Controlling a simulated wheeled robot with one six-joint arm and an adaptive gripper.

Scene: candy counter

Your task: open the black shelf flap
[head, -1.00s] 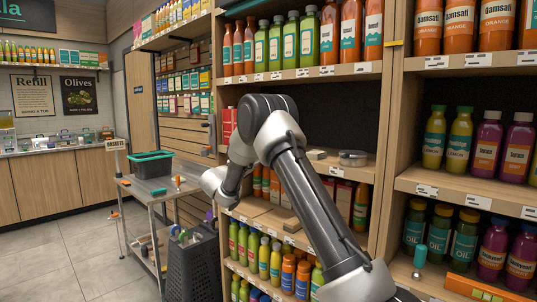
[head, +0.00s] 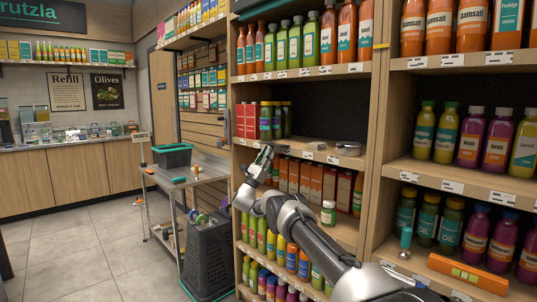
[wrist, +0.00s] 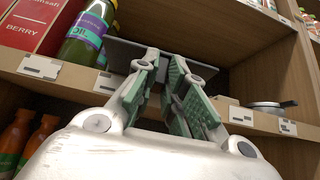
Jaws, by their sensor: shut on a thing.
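A flat dark plate, which looks like the black shelf flap (wrist: 123,51), shows in the wrist view at the shelf's front edge, behind my fingertips. My gripper (wrist: 165,68) reaches up to it with its green-padded fingers close together on it. What the fingertips grip is partly hidden by the fingers.
Dark-green bottles (head: 276,120) and red boxes (head: 247,120) stand just left of my gripper. A small pan (head: 348,149) lies on the same shelf to the right. Orange boxes and a jar (head: 328,213) stand below. A grey basket (head: 208,262) is on the floor at left.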

